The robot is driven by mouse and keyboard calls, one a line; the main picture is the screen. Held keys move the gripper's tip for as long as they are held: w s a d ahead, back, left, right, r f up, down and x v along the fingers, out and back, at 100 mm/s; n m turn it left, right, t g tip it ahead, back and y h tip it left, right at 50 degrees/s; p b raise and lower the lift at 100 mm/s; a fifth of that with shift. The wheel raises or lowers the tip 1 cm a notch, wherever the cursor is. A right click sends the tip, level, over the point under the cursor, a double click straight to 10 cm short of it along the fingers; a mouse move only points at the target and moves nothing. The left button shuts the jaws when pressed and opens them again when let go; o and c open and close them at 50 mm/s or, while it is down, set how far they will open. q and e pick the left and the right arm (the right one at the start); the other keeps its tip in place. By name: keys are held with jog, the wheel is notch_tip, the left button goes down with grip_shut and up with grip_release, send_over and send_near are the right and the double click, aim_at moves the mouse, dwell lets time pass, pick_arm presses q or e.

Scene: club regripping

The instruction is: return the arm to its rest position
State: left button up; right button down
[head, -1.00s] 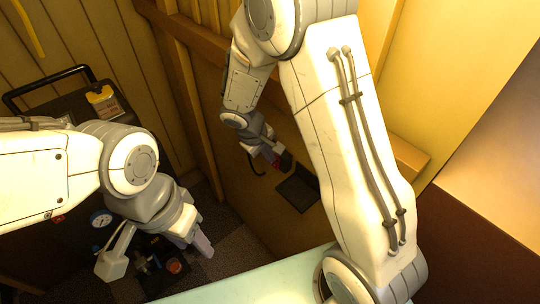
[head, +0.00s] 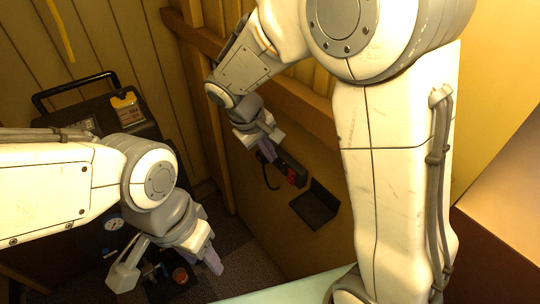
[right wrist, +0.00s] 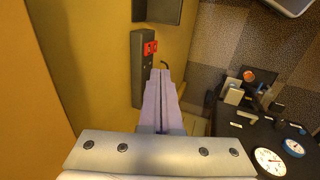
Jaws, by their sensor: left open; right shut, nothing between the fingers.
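My right gripper (head: 268,152) is at the end of the bent right arm, beside the tan wall panel. Its lilac fingers are shut together with nothing between them; they also show in the right wrist view (right wrist: 161,90). The fingertips point toward a dark box with a red switch (head: 290,174), which also shows in the right wrist view (right wrist: 150,48). I cannot tell whether they touch it. My left gripper (head: 213,258) hangs low at the left, open and empty, its fingers seen mostly from the side. No club is in view.
A dark ledge (head: 314,206) juts from the panel below the switch box. A black machine with a handle (head: 75,92), yellow tag (head: 125,103) and gauge (head: 112,224) stands behind my left arm. A wooden rail (head: 310,112) and pale tabletop edge (head: 290,288) are nearby.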

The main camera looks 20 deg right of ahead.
jog(key=shift+s, duration=0.1)
jog(key=s+a+n+y, duration=0.1)
jog(key=s+a, duration=0.3)
jog(key=s, duration=0.7)
jog(key=s+a+r+n+g+y, duration=0.1)
jog(key=s+a+y, duration=0.3)
jog(key=s, duration=0.7)
jog(key=shift+s+r+n+g, duration=0.25)
jog(key=shift+s+n+g, duration=0.05)
jog(key=shift+n, duration=0.2)
